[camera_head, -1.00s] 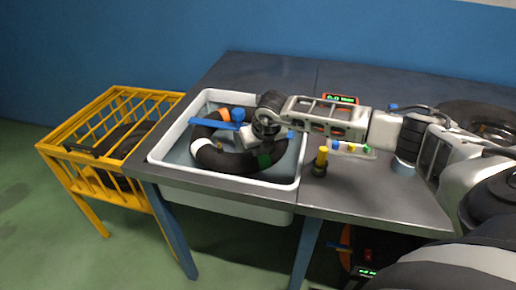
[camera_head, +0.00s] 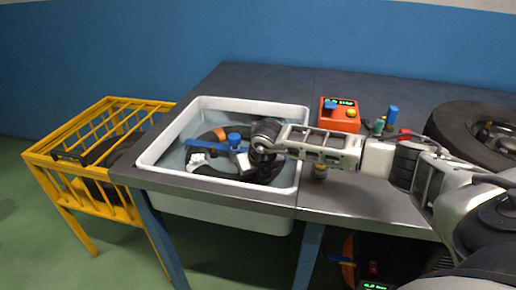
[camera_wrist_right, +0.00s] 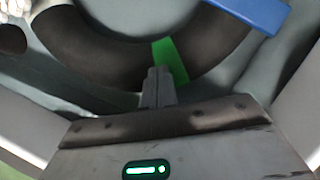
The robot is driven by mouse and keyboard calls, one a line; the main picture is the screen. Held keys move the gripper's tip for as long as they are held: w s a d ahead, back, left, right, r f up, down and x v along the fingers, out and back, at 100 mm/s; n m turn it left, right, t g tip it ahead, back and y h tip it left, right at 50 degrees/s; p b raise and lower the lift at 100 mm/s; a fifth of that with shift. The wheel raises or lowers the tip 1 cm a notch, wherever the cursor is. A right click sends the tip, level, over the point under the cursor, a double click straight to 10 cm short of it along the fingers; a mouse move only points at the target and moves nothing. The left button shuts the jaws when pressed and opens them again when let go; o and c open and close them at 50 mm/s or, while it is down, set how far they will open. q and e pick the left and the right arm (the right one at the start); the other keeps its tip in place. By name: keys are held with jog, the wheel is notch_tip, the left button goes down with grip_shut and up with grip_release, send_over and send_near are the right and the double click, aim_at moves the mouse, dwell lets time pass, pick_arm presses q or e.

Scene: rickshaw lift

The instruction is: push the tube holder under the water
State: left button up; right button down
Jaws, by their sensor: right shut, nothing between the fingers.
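The tube holder is a blue bar with a blue knob (camera_head: 235,139), lying across the black inner tube (camera_head: 232,178) in the white water basin (camera_head: 166,138). Its blue end also shows at the top right of the right wrist view (camera_wrist_right: 252,12). The tube has an orange band and a green band (camera_wrist_right: 168,58). My right gripper (camera_wrist_right: 158,76) is shut and empty, its tips over or against the green band; contact is unclear. In the head view my right gripper (camera_head: 246,166) is over the right side of the basin, partly hiding the holder and tube. My left gripper is out of view.
A white lumpy patch (camera_head: 197,160), perhaps bubbles, lies at the tube's left. A yellow cage (camera_head: 62,145) with a dark tyre stands left. An orange box with a display (camera_head: 340,117), coloured caps (camera_head: 391,114) and a large tyre (camera_head: 472,133) are on the table (camera_head: 265,82).

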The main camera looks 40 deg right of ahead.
jog(key=p+v, duration=0.2)
jog(key=v, duration=0.1)
jog(key=shift+r, duration=0.35)
pick_arm(q)
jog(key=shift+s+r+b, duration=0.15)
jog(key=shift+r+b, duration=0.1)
jog(key=shift+b, duration=0.05)
pick_arm(e)
jog(key=d+v, duration=0.1)
jog(key=v, duration=0.9)
jog(key=shift+s+a, duration=0.2)
jog(key=shift+a, duration=0.3)
